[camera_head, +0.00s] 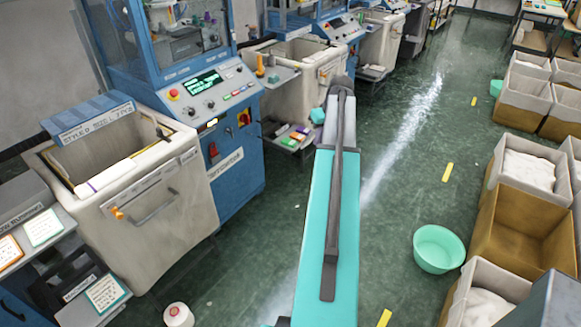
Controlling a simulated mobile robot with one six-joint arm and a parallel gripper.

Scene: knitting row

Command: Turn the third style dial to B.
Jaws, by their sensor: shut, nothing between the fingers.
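The nearest blue knitting machine (240,150) stands left of centre. Its sloping control panel (215,88) has a lit green display (203,82), small knobs and coloured buttons. A second machine's panel (343,24) shows farther back, and a third machine (394,5) stands beyond it. The style dials and their letters are too small to make out, so I cannot tell which is the third or where it points. My teal arm reaches forward up the middle, right of the nearest machine. My gripper is not visible; the arm's far end shows only a dark joint.
Cream bins (150,200) stand before the machines. A white yarn cone (178,315) is on the floor at lower left. A green basin (437,249) and brown-and-cream crates (520,235) line the right. The wet green aisle between is mostly clear, with yellow floor marks (448,172).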

